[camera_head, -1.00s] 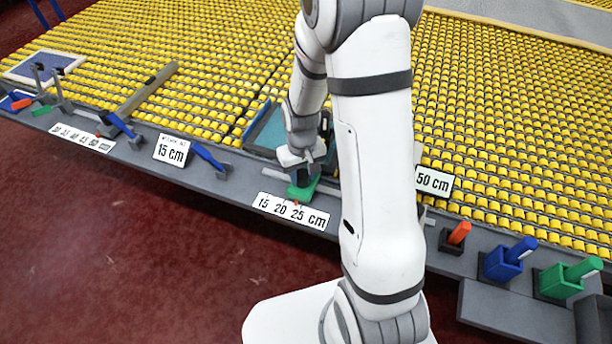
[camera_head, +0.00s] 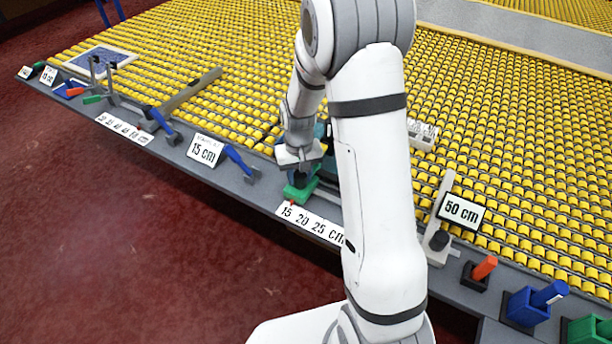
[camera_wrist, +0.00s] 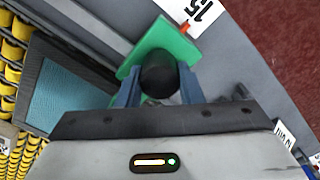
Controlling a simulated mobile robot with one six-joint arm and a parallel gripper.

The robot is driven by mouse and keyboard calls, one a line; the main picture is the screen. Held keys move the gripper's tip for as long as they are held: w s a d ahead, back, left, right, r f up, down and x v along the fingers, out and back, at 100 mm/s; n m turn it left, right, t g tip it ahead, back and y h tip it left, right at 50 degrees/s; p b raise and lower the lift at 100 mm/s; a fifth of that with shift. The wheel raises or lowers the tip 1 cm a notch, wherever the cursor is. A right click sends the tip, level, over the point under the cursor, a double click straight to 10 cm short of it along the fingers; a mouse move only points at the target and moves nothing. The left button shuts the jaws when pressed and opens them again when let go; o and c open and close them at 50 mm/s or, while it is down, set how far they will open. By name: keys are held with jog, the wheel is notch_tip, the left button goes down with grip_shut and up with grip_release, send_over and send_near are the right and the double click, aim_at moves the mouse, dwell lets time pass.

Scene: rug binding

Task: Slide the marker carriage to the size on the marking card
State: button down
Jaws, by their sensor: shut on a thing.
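The green marker carriage (camera_head: 299,193) sits on the rail at the table's front edge. It also shows in the wrist view (camera_wrist: 152,47), with a black knob (camera_wrist: 160,76) on top. My gripper (camera_head: 302,166) is shut on that knob, one blue finger on each side in the wrist view (camera_wrist: 158,82). The carriage's small red pointer (camera_wrist: 185,27) is beside the 15 on the white scale (camera_head: 311,224), which reads 15, 20, 25 cm. A standing white card (camera_head: 205,150) reads 15 cm; its smaller top line is too small to read. My arm hides the scale's right end.
A blue-handled tool (camera_head: 240,163) lies left of the carriage. A second card (camera_head: 462,210) reads 50 cm, right of my arm. Blue (camera_head: 527,306) and green (camera_head: 590,330) holders stand at the right. Yellow rollers (camera_head: 500,120) fill the table behind.

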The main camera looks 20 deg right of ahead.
jog(key=shift+w+a+r, duration=0.15)
jog(key=shift+w, duration=0.1)
jog(key=c, duration=1.4)
grip_release()
jog(key=shift+o, duration=0.6)
jog(key=shift+w+a, duration=0.1)
notch_tip(320, 180, up, 7)
jog(key=shift+f+b, duration=0.15)
jog(key=shift+b, duration=0.15)
jog(key=shift+r, duration=0.5)
